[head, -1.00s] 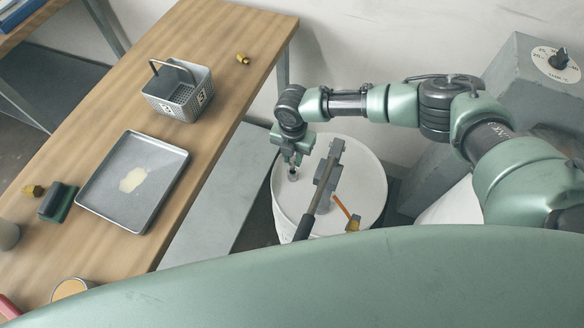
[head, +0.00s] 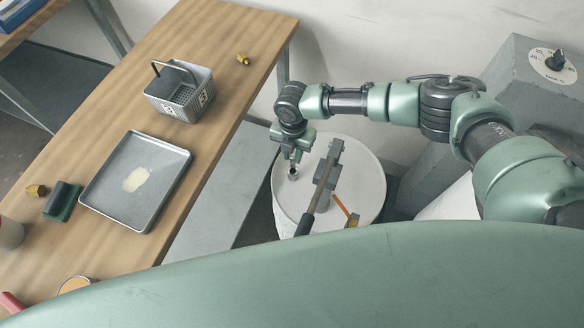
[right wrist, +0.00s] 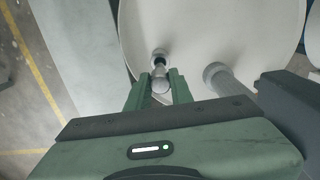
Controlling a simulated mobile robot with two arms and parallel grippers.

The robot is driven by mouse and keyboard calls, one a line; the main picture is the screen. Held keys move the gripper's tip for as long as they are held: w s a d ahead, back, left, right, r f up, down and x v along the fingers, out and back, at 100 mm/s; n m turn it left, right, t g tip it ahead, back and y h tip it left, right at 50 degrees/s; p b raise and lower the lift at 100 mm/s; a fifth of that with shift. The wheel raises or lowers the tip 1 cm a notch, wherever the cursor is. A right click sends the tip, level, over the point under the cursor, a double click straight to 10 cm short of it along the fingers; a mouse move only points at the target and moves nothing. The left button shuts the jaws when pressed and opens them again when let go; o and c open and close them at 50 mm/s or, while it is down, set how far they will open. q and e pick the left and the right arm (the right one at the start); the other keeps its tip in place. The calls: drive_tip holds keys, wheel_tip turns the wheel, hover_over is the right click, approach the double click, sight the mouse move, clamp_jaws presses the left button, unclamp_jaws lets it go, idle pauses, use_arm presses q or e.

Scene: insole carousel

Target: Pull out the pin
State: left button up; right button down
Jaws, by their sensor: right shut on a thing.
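The pin (head: 293,170) stands at the left part of the round white carousel top (head: 355,165). In the right wrist view the pin (right wrist: 159,86) has a light rounded head, with a dark neck beyond it that meets a pale collar (right wrist: 160,54) on the white surface. My right gripper (head: 293,158) reaches down over the pin. In the right wrist view its two green fingers (right wrist: 159,84) are closed on the head from both sides. How deep the pin sits in the collar is hard to tell. My left gripper is out of view.
A dark lever (head: 325,180) crosses the carousel top just right of my gripper, with an orange rod (head: 342,205) beside it. A grey cabinet with a dial (head: 554,62) stands right. The wooden table (head: 225,60) at left holds a basket (head: 165,105) and a tray (head: 182,190).

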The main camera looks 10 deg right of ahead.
sight(293, 155)
drive_tip(key=shift+r+p, duration=2.6)
drive_tip(key=shift+r, duration=0.7)
